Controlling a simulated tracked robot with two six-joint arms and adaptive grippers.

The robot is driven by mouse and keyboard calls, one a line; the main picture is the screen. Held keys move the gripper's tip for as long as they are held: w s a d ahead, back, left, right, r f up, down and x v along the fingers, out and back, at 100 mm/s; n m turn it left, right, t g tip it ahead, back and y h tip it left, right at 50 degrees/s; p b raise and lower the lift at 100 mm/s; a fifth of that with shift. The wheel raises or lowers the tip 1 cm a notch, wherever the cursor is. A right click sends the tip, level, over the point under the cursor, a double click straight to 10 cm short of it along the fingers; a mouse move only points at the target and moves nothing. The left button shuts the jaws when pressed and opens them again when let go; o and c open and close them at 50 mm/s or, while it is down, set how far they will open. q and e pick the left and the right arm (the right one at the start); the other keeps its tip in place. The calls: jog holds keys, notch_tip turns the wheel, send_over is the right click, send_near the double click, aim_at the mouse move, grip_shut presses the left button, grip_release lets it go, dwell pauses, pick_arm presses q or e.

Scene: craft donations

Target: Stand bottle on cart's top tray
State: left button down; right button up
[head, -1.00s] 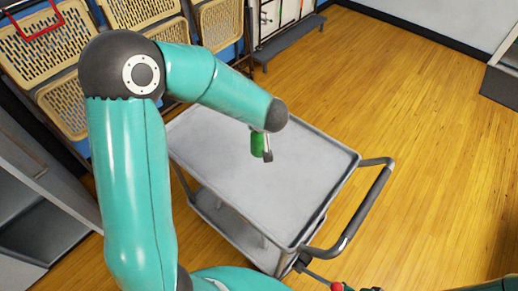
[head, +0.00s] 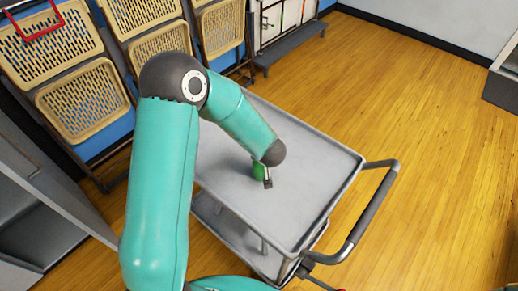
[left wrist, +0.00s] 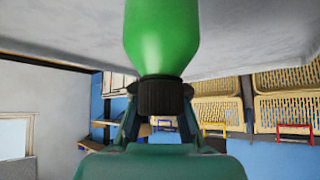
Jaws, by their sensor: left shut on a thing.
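The green bottle (head: 258,169) is over the middle of the grey cart's top tray (head: 305,185) in the head view, partly hidden by my left arm. My left gripper (head: 267,180) is at the bottle, mostly hidden behind its own wrist. In the left wrist view, which is upside down, the bottle (left wrist: 162,40) has a black cap (left wrist: 161,97), and my left gripper (left wrist: 160,118) is shut on it at the cap end. The bottle looks upright, its body toward the tray. Its base is out of frame, so I cannot tell whether it touches the tray.
The cart's push handle (head: 367,205) sticks out on the right. The rest of the top tray is bare. Tan folding chairs (head: 85,95) hang along the wall at the back left. A grey shelf unit (head: 40,215) stands at the left. Wooden floor at the right is clear.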

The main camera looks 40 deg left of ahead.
pick_arm(q)
jog(key=shift+f, duration=0.1)
jog(key=c, duration=1.2)
grip_release()
jog(key=p+v, duration=0.1)
jog(key=v, duration=1.1)
jog(key=shift+r+p, duration=0.2)
jog(key=shift+p, duration=0.1)
jog(key=shift+f, duration=0.1)
